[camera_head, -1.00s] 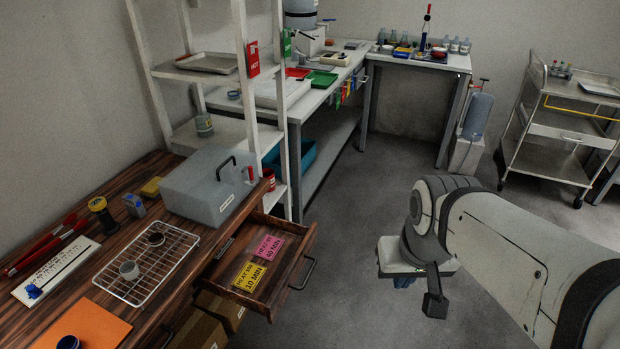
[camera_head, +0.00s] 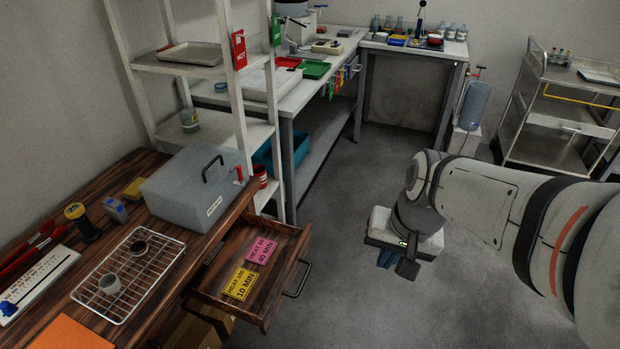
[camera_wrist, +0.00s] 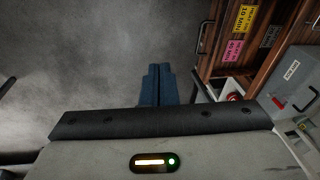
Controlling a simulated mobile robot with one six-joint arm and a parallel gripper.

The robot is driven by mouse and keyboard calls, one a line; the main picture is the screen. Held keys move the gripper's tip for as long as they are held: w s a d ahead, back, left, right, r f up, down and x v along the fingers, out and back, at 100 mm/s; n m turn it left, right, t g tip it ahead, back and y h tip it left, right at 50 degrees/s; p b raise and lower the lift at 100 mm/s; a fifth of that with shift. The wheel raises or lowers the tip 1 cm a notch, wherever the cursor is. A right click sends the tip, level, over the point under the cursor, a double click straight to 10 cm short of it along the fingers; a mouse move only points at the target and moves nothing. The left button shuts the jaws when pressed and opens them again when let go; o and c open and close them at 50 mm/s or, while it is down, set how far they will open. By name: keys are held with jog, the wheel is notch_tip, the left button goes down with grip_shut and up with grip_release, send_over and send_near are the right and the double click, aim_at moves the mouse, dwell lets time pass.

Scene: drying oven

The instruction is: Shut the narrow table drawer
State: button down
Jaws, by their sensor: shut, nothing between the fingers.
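The narrow table drawer (camera_head: 266,308) stands pulled out from the right side of the dark wooden table, with a dark bar handle (camera_head: 299,279) on its front. Inside lie a yellow card (camera_head: 240,284) and a pink card (camera_head: 261,250). My gripper (camera_head: 387,259) is to the right of the drawer, over the floor and apart from it, pointing down. In the wrist view its blue fingers (camera_wrist: 156,84) are together and empty. The open drawer shows there at the upper right, with its handle (camera_wrist: 202,38) and the yellow card (camera_wrist: 244,18).
On the table (camera_head: 190,250) are a grey lidded box (camera_head: 190,190), a wire rack (camera_head: 145,290) with small cups, and an orange sheet (camera_head: 70,334). A white shelf (camera_head: 240,135) stands behind the drawer. The floor (camera_head: 340,220) between drawer and gripper is clear.

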jog(key=w+a+f+m+y+b, duration=0.4)
jog(key=w+f+m+y, duration=0.1)
jog(key=w+f+m, duration=0.55)
jog(key=m+t+y+b, duration=0.1)
jog(key=m+y+b, duration=0.1)
jog(key=m+b, duration=0.5)
send_near(299, 253)
notch_tip(299, 253, down, 4)
jog(key=m+p, duration=0.2)
jog(key=p, duration=0.1)
jog(key=a, duration=0.3)
jog(key=shift+w, duration=0.3)
jog(key=shift+w+a+r, duration=0.1)
jog(key=shift+w+a, duration=0.1)
jog(key=shift+a, duration=0.25)
